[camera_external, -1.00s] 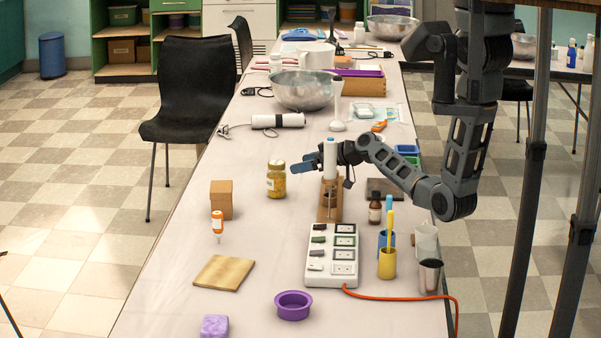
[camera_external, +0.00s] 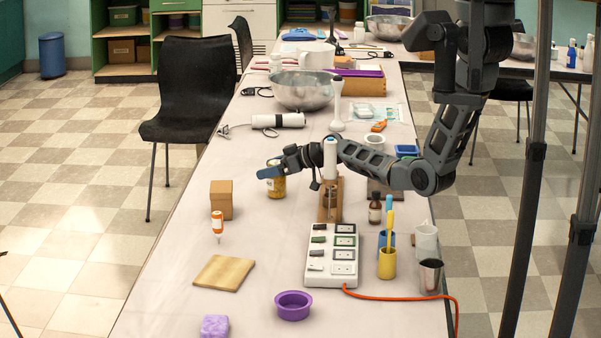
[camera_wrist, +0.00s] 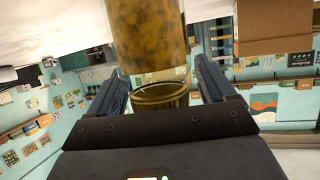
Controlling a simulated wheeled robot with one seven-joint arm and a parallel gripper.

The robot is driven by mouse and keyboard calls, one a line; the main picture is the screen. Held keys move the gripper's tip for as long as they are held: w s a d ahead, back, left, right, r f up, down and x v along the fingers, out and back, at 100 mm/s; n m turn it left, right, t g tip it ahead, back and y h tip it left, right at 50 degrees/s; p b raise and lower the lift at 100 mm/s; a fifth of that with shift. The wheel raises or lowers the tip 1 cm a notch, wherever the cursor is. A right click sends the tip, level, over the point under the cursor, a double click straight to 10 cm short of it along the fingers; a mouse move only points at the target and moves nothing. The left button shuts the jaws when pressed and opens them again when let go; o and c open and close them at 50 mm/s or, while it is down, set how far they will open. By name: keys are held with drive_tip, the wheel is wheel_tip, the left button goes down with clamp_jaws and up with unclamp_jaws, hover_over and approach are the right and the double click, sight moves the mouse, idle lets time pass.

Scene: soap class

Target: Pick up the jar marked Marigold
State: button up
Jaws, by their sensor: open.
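A jar with mottled yellow-orange contents and a gold lid (camera_external: 277,189) stands upright on the table left of the centre. Any name on it cannot be read in these frames. My gripper (camera_external: 267,171) is at the upper part of this jar, reaching in from the right, and its fingers hide part of the lid. In the wrist view, which looks upside down, the jar (camera_wrist: 150,42) shows with its lid end between the two open fingers (camera_wrist: 163,78). Gaps show on both sides, so the fingers do not appear to press on it.
A brown box (camera_external: 221,200) stands left of the jar, near my fingers. A wooden stand (camera_external: 329,205) with a white-topped tool is close under my forearm.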

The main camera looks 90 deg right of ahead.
drive_tip(key=shift+c, duration=0.2)
drive_tip(key=c, duration=1.2)
drive_tip(key=shift+w+r, duration=0.1)
drive_tip(key=shift+r, duration=0.05)
drive_tip(key=shift+c, duration=0.2)
